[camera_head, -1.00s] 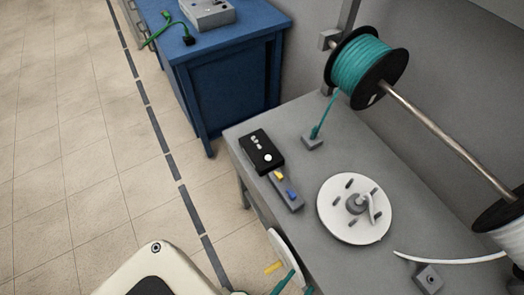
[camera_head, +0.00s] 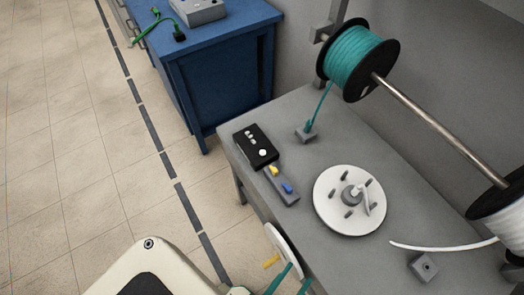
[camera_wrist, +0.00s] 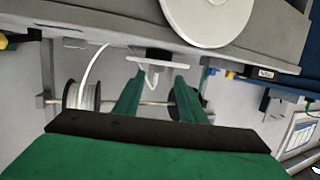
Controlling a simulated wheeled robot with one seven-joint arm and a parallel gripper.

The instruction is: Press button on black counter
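The black counter (camera_head: 247,138) is a small black box on the left part of the grey table, with a round white button (camera_head: 262,153) near its front end and small white marks behind it. My gripper (camera_head: 290,280) shows only in part at the bottom edge of the head view, in front of the table's near side and well apart from the counter. In the wrist view its two green fingers (camera_wrist: 158,85) stand apart with a gap between them, and I see nothing clamped there. I cannot make out the button in the wrist view.
A white winding disc (camera_head: 330,211), a teal spool (camera_head: 349,57) and a white spool (camera_head: 500,217) stand to the right. A crank disc (camera_head: 281,246) hangs at the table's front edge. A blue cabinet (camera_head: 222,92) stands behind.

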